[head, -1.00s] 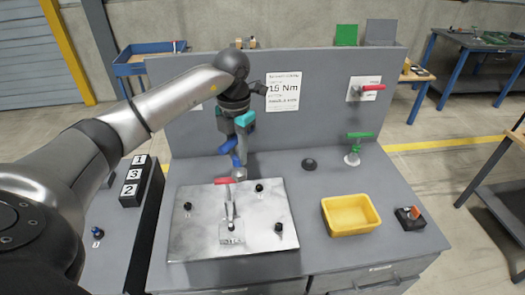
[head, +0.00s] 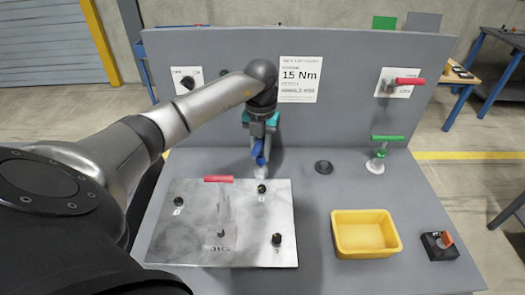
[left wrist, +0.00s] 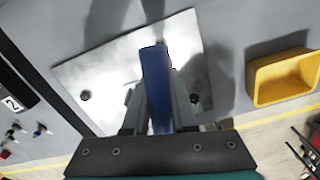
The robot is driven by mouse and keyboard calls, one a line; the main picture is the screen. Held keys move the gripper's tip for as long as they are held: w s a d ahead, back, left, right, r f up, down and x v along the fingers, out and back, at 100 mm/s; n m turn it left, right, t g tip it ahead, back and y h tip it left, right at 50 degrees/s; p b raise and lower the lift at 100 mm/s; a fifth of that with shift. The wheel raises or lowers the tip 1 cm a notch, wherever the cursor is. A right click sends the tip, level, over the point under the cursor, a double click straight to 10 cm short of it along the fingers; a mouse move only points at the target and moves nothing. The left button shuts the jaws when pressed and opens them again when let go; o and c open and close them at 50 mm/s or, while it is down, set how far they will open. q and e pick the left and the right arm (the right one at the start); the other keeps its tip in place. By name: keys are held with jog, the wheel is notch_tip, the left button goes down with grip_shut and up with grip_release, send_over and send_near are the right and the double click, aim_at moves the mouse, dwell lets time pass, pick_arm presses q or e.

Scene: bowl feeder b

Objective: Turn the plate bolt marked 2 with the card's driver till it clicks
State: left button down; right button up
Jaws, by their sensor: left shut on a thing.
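My left gripper (head: 260,135) is shut on a blue driver (head: 260,152), which points down over the far right of the metal plate (head: 195,245). The driver also shows between the fingers in the left wrist view (left wrist: 157,85). Its pale lower end is just above and behind the far right bolt (head: 262,189); whether they touch is unclear. A left bolt (head: 178,202) and a near right bolt (head: 277,239) also stand on the plate. The bolts' small marks are too blurred to read surely. The card (head: 300,79) on the back panel reads 15 Nm. My right gripper is not seen.
A red clamp handle (head: 218,179) stands over the plate, left of the driver. A label 2 (left wrist: 12,103) shows in the left wrist view.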

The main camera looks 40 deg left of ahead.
aim_at(262, 167)
pick_arm(q)
jog(key=shift+w+r, duration=0.1)
jog(key=shift+w, duration=0.1)
jog(key=shift+f+b, duration=1.65)
jog(key=shift+f, duration=1.2)
jog(key=shift+f+b, duration=0.55)
jog(key=shift+f, duration=0.35)
jog(key=shift+m+b, duration=0.3)
jog(key=shift+m, duration=0.9)
